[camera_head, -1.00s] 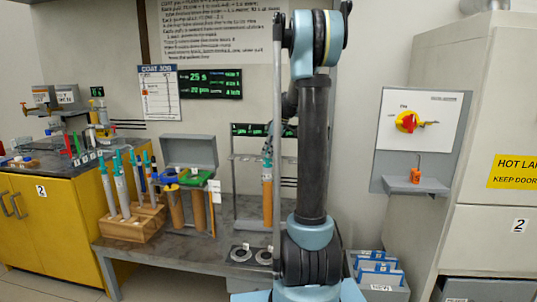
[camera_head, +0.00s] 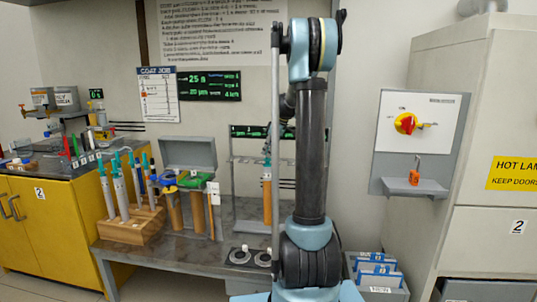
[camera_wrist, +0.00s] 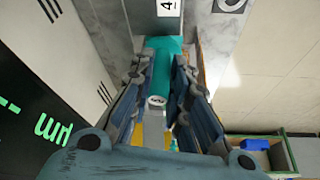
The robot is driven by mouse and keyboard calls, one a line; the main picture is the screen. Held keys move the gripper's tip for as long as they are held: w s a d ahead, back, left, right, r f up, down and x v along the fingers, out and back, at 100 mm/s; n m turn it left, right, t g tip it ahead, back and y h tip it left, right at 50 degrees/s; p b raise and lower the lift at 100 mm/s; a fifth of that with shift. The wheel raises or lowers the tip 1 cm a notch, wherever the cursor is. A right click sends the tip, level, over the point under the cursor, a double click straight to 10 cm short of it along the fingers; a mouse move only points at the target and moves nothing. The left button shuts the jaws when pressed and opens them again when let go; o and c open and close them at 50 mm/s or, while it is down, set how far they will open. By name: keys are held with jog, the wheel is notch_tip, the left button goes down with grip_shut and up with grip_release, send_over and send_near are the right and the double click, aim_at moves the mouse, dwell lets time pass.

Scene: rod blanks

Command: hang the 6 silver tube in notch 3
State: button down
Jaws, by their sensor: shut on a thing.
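My gripper (camera_wrist: 155,105) is shut on the teal-capped end of a tube (camera_wrist: 163,60) in the wrist view; the number on its white end disc is too small to read. In the head view the held tube (camera_head: 267,200) is upright, with an orange-brown lower part, in front of the grey hanging rack (camera_head: 232,190). My arm hides the rack's right side, and I cannot tell whether the tube touches a notch. In the wrist view a label "4" (camera_wrist: 168,7) sits on a grey surface beyond the cap.
A wooden block (camera_head: 130,229) with several teal-topped tubes stands left on the grey bench (camera_head: 185,248). An open grey case (camera_head: 190,152) and brown cylinders are beside it. Two round pads (camera_head: 238,256) lie on the bench's front right.

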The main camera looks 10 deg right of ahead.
jog(key=shift+w+d, duration=0.2)
jog(key=shift+w, duration=0.3)
jog(key=shift+w+d, duration=0.15)
jog(key=shift+w, duration=0.3)
jog(key=shift+f, duration=0.4)
dwell(1.6)
jog(key=c, duration=1.4)
grip_release()
jog(key=shift+c, duration=0.2)
jog(key=shift+r, duration=0.1)
